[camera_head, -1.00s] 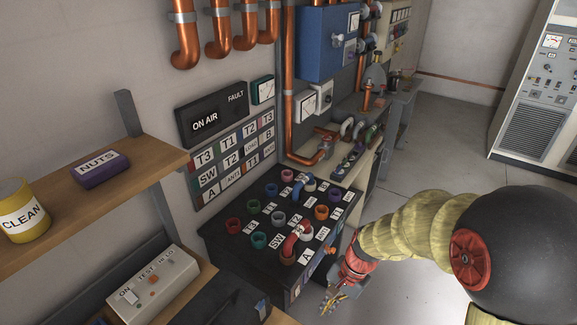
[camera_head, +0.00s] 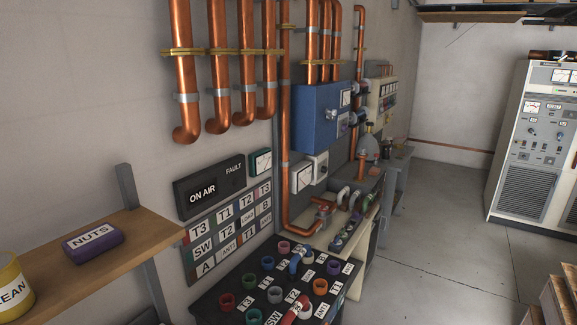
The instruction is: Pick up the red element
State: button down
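A dark patch panel (camera_head: 245,272) with coloured ring sockets and white labels stands at the bottom centre, cut off by the frame's lower edge. A red curved element (camera_head: 295,310) sits on it near the bottom edge, its lower part out of frame. A blue curved element (camera_head: 298,259) sits farther back on the panel. A separate red ring socket (camera_head: 227,301) is at the panel's left. My gripper and arm are not in view.
A wooden shelf (camera_head: 130,240) with a purple NUTS box (camera_head: 93,243) and a yellow can (camera_head: 12,288) is at left. Copper pipes (camera_head: 247,70) and a blue cabinet (camera_head: 312,118) line the wall. A grey rack (camera_head: 530,145) stands at right. Open floor (camera_head: 430,225) lies between.

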aim_at(323, 207)
jog(key=l, duration=0.55)
jog(key=i+l+z, duration=0.1)
jog(key=l, duration=0.4)
jog(key=i+l+z, duration=0.1)
jog(key=i+l, duration=0.15)
jog(key=i, duration=0.3)
jog(key=i+l+z, duration=0.15)
jog(key=i, duration=0.35)
jog(key=i+l+z, duration=0.1)
jog(key=i, duration=0.45)
jog(key=i+j, duration=0.4)
jog(key=i+j+z, duration=0.1)
jog(key=i+j, duration=0.35)
jog(key=j, duration=0.2)
